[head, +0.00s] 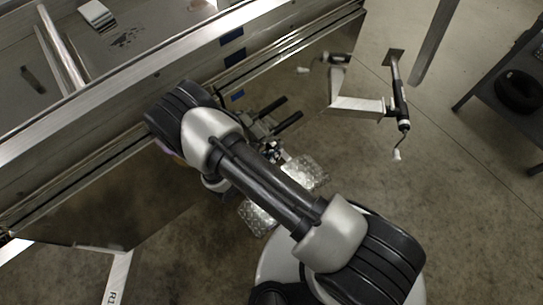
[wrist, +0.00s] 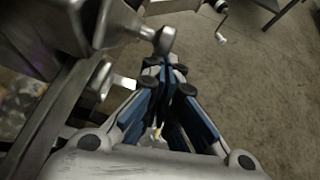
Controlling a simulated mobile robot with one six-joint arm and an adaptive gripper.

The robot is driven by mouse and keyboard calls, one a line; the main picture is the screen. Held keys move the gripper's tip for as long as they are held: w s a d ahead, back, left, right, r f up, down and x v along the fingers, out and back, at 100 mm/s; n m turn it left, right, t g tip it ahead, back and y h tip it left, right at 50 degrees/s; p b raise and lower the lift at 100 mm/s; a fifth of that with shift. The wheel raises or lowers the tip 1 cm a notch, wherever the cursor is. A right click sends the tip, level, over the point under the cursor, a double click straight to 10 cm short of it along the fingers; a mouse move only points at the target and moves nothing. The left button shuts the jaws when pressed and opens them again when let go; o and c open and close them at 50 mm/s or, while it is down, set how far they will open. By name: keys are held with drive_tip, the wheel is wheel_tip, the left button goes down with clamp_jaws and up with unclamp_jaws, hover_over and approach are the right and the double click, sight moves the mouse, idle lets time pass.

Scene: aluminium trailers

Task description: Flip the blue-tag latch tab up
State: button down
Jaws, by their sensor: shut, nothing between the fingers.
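In the wrist view my gripper (wrist: 165,66) is shut and empty, its blue-and-grey fingers drawn together at the tips. A metal lever with a rounded end (wrist: 164,40) lies just beyond the fingertips; I cannot tell whether they touch it. It may be the latch tab, but no blue tag shows beside it in this view. In the head view a small blue tag (head: 237,96) is on the trailer's side, near the wrist end of my arm. The latch by that tag is too small and crowded to make out, and my arm partly hides the area.
A jack with a crank (head: 398,105) stands at the right on a bracket. A dark table (head: 505,85) is at far right. Bare concrete lies between.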

sight(282, 146)
drive_tip(key=shift+w+d+r, duration=0.3)
drive_tip(key=shift+w+d, duration=0.05)
drive_tip(key=shift+d, duration=0.15)
drive_tip(key=shift+w+d+r, duration=0.25)
drive_tip(key=shift+w+d, duration=0.05)
drive_tip(key=shift+d, duration=0.2)
drive_tip(key=shift+r, duration=0.2)
idle(0.9)
drive_tip(key=shift+r+p, duration=0.55)
drive_tip(key=shift+r, duration=0.15)
drive_tip(key=shift+f, duration=0.15)
drive_tip(key=s+a+f+b, duration=0.2)
drive_tip(key=s+a+f, duration=0.5)
drive_tip(key=a, duration=0.1)
drive_tip(key=shift+s, duration=0.2)
drive_tip(key=shift+f, duration=0.1)
